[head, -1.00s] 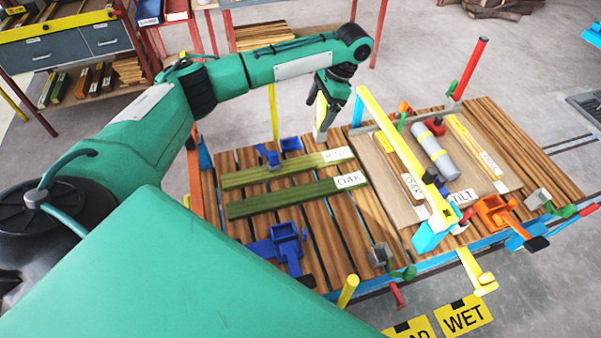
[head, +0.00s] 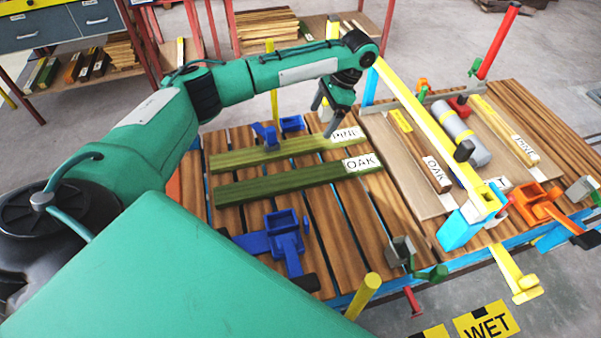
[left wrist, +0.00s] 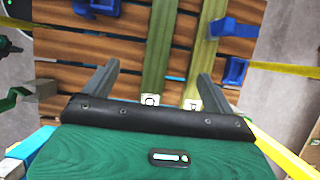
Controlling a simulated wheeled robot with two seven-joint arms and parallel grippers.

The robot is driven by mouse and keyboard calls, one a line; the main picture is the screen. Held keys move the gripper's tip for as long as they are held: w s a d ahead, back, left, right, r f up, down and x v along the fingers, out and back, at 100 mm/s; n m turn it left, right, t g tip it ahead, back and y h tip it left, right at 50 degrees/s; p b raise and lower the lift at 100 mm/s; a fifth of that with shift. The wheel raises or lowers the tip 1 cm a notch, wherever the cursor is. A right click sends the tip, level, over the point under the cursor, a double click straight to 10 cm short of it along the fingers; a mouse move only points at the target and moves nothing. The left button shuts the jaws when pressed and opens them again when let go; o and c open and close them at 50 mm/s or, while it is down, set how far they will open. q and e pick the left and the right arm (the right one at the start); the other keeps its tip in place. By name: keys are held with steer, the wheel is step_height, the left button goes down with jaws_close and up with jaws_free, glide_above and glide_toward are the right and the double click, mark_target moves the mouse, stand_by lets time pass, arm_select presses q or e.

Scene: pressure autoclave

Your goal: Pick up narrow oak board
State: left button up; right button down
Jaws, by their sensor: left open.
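A dark green board labelled OAK (head: 290,184) lies on the slatted bench beside a lighter green board labelled PINE (head: 270,156). A thin brown board, also labelled OAK (head: 420,152), lies on the pale panel at the right; it looks the narrower of the two oak boards. My left gripper (head: 326,119) is open and empty, above the bench near the labelled end of the pine board. In the left wrist view, the ends of the green oak board (left wrist: 157,50) and pine board (left wrist: 207,45) show between the spread fingers. My right gripper is not in view.
Blue clamps (head: 283,236) stand beside the green boards. A yellow bar (head: 430,125) crosses over the pale panel (head: 391,171), near a grey cylinder (head: 460,133) and another pine board (head: 506,131). A red post (head: 498,40) rises at the back right.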

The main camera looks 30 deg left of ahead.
arm_select(q)
step_height(320, 180, down, 10)
steer(key=b, duration=0.9)
glide_above(301, 176)
steer(key=w+d, duration=0.2)
steer(key=f, duration=0.9)
steer(key=shift+s, duration=0.2)
steer(key=x, duration=0.4)
steer(key=shift+a+f, duration=0.15)
steer(key=shift+a, duration=0.1)
steer(key=shift+s+f, duration=0.15)
steer(key=shift+f, duration=0.25)
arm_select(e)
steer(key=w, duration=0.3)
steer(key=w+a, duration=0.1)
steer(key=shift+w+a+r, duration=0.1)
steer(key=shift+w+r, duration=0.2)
arm_select(q)
steer(key=c, duration=1.6)
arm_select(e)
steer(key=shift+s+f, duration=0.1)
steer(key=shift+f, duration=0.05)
